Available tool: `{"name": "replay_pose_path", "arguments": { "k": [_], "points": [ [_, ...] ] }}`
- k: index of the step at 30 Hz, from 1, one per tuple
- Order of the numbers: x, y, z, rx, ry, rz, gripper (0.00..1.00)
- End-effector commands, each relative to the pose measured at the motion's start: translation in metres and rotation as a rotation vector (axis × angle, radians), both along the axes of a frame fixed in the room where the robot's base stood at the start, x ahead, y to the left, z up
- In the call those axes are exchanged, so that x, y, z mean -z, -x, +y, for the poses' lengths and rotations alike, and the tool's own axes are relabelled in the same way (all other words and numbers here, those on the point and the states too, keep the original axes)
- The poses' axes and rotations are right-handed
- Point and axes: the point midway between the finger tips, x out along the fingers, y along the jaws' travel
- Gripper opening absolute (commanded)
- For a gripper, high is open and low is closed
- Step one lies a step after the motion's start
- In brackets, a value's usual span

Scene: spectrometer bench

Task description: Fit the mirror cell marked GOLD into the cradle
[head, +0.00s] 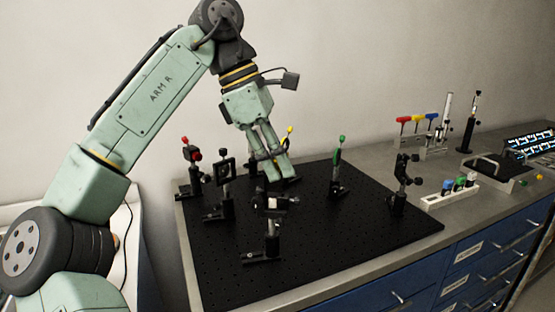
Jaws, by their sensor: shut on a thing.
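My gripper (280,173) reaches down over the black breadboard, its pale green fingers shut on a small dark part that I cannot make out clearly. No GOLD marking is readable. A yellow-tipped lever (289,130) shows just behind the fingers; whether it belongs to the held part I cannot tell. A black mount with a pale piece on top (275,203) stands in front of the gripper. A square black frame on a post (224,172) stands to its left. I cannot tell which mount is the cradle.
The breadboard (340,236) carries a red-knobbed mount (192,155), a green-topped post (338,165) and a black mount (402,180) at right. The front right of the breadboard is clear.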

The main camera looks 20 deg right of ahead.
Motion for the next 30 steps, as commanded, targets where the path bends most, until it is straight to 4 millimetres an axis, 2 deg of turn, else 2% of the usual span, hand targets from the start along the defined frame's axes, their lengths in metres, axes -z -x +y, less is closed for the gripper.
{"name": "replay_pose_path", "arguments": {
  "k": [22, 30],
  "points": [
    [0.024, 0.0, 0.0, 0.0, 0.001, 0.0, 0.0],
    [0.025, 0.0, 0.0, 0.0, 0.0, 0.0, 0.0]
  ]
}}
